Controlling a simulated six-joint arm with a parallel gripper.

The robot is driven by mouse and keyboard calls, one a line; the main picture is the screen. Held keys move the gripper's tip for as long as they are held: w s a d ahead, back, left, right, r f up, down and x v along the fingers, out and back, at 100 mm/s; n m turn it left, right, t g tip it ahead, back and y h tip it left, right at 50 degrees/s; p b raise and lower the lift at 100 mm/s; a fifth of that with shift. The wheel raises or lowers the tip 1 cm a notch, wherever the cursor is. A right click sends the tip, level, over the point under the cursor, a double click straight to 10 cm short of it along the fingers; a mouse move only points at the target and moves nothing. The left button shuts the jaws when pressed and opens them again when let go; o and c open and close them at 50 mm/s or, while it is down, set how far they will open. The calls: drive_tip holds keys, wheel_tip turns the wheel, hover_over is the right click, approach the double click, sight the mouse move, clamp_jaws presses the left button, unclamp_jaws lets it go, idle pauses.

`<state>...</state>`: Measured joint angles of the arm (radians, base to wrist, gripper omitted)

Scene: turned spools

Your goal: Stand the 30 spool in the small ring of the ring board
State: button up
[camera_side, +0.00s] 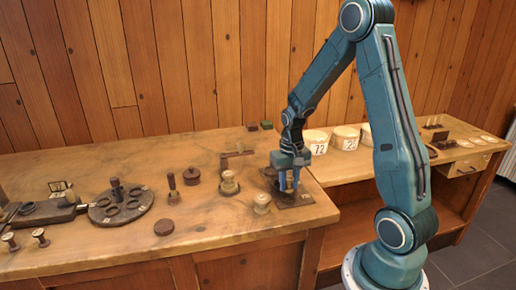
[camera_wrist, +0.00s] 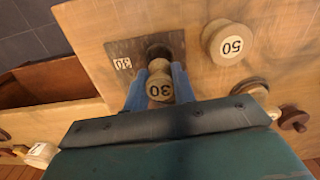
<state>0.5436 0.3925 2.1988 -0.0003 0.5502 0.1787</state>
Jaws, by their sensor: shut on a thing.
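The 30 spool (camera_wrist: 160,91) is pale turned wood with a dark 30 on its top. My gripper (camera_wrist: 159,84) is shut on it, a blue finger on each side. In the side view my gripper (camera_side: 289,183) is low over a dark square plate (camera_side: 297,198), and the fingers mostly hide the spool. I cannot tell whether the spool touches the plate. Which ring is the small one is hard to tell.
A pale 50 spool (camera_wrist: 229,43) stands close beside the plate. Another pale spool (camera_side: 229,184), a dark lidded piece (camera_side: 191,176), a dark handled tool (camera_side: 173,190) and a low dark disc (camera_side: 164,227) stand between plate and ring board. White tubs (camera_side: 316,141) stand behind my gripper.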

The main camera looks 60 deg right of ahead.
sight(289, 188)
drive_tip(key=shift+f, duration=0.95)
drive_tip(key=shift+f, duration=0.6)
idle(2.5)
drive_tip(key=o, duration=1)
drive_tip(key=shift+r, duration=0.2)
drive_tip(key=shift+r, duration=4.05)
